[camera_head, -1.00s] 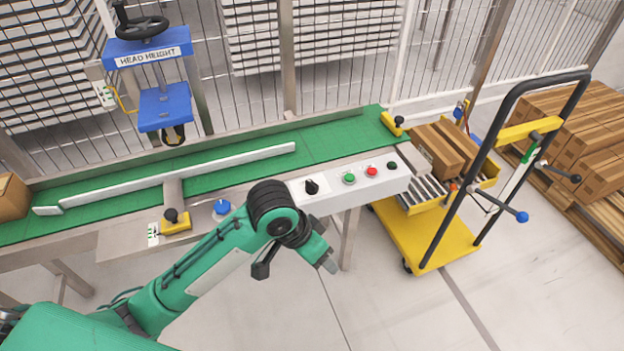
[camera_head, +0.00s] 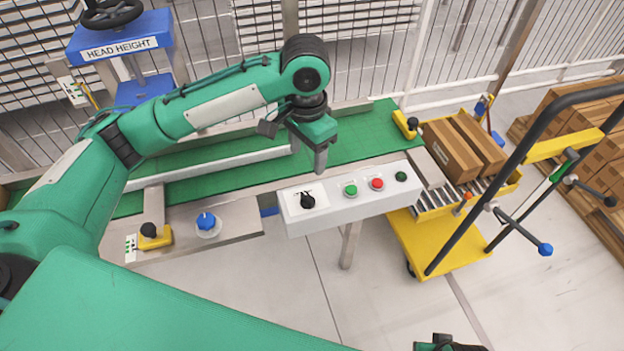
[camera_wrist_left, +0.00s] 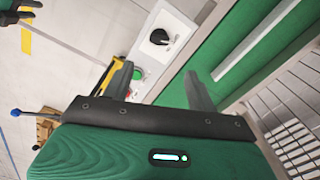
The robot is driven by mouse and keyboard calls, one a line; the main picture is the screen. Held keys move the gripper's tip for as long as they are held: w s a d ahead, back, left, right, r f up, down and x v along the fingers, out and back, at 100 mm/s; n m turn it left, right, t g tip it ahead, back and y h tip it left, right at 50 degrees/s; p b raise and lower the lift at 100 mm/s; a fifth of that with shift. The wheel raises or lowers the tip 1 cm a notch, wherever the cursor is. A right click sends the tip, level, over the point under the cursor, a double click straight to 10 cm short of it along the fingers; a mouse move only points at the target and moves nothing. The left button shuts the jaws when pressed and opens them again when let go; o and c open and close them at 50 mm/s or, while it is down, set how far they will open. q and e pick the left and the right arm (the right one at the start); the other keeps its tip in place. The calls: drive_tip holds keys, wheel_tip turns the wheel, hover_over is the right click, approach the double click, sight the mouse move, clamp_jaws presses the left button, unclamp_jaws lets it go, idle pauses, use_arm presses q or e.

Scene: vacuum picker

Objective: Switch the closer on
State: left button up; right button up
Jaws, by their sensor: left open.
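The closer's white control box (camera_head: 345,204) stands at the front edge of the green conveyor (camera_head: 362,135). It carries a black rotary switch (camera_head: 308,201), a green button (camera_head: 351,190), a red button (camera_head: 377,184) and a dark green lamp (camera_head: 401,176). My left gripper (camera_head: 320,168) hangs above the box's back edge, between the switch and the green button in the picture, touching neither. In the left wrist view its jaws (camera_wrist_left: 152,76) are open and empty. That view also shows the black switch (camera_wrist_left: 159,37) and green button (camera_wrist_left: 137,74). My right gripper (camera_head: 449,344) only just shows at the bottom.
A blue knob (camera_head: 206,221) and a yellow clamp (camera_head: 154,237) sit left of the box. A yellow trolley (camera_head: 440,247) with a black handle stands to the right, beside two cartons (camera_head: 452,150). The floor in front is clear.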

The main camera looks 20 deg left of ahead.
sight(308, 196)
use_arm(q)
wheel_tip(308, 196, down, 12)
drive_tip(key=shift+s+f+b, duration=0.1)
drive_tip(key=shift+f+b, duration=0.05)
drive_tip(key=shift+b, duration=0.95)
drive_tip(key=shift+f, duration=0.5)
use_arm(e)
drive_tip(key=shift+t, duration=0.4)
drive_tip(key=v, duration=0.2)
drive_tip(key=w+v, duration=0.1)
drive_tip(key=v, duration=0.2)
drive_tip(key=shift+r, duration=0.35)
use_arm(q)
drive_tip(key=c, duration=1)
